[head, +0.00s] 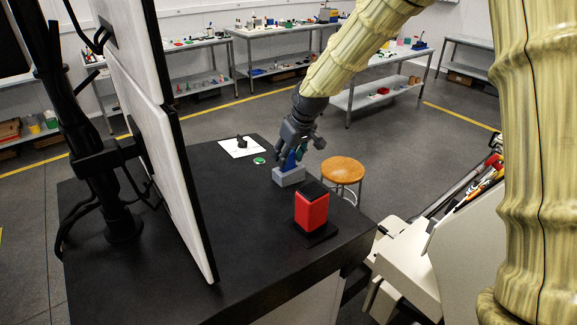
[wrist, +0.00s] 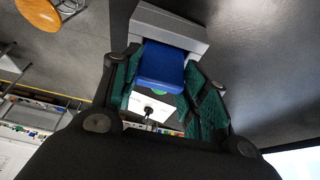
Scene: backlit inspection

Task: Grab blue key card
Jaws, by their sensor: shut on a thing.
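The blue key card (wrist: 162,66) is between the green-padded fingers of my gripper (wrist: 163,92) in the wrist view. Its far end meets a grey block-shaped holder (wrist: 172,27); I cannot tell whether it is still seated in it. In the head view, my gripper (head: 293,155) points down over the grey holder (head: 289,176) on the black table. Only a sliver of the blue card (head: 291,160) shows there, the rest hidden by the fingers. My gripper is shut on the card.
On the black table (head: 240,240) a red block on a dark base (head: 312,207) stands in front of the holder. A white sheet (head: 242,147) with a small black item and a green disc (head: 259,161) lie behind-left. Large panels (head: 160,170) stand at left. A stool (head: 343,171) is beyond the table.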

